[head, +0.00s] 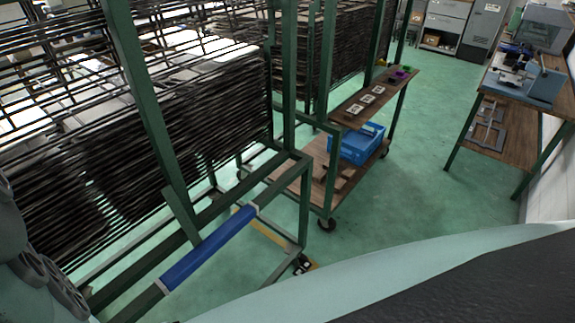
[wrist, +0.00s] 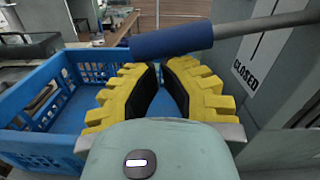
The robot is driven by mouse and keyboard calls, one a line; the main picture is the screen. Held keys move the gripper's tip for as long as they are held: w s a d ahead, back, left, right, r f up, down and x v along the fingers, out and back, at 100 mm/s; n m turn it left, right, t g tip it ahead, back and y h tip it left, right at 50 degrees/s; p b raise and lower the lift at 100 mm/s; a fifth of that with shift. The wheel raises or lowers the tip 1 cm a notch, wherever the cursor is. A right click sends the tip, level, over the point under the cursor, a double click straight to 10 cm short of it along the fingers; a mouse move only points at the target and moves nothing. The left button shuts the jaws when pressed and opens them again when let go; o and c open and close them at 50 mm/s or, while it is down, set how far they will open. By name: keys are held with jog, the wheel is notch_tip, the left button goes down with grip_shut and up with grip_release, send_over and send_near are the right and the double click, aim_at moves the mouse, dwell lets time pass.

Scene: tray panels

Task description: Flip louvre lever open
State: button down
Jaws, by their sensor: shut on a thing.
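In the wrist view, the louvre lever is a grey rod (wrist: 262,26) with a thick blue grip (wrist: 172,40) at its left end. It runs from the upper right edge to the upper middle, tilted slightly down to the left. My gripper (wrist: 161,64) has yellow ribbed fingers with black pads. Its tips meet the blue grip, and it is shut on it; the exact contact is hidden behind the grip. A grey panel (wrist: 292,75) at the right carries a white label (wrist: 244,77) reading CLOSED, below the rod. The head view shows neither the lever nor my gripper.
A blue crate (wrist: 40,125) lies left of and behind my fingers. In the head view, a green rack (head: 150,110) with a blue bar (head: 210,250) fills the left. A cart (head: 345,118) with a crate (head: 357,146) stands mid-picture. Green floor (head: 430,190) is clear to its right.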

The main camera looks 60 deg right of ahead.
notch_tip(320, 180, up, 9)
jog(key=m+p, duration=0.7)
jog(key=p, duration=0.4)
jog(key=shift+s+r+m+t+p, duration=0.15)
jog(key=shift+s+m+t+p, duration=0.15)
jog(key=shift+s+t+p, duration=0.1)
jog(key=shift+r, duration=0.1)
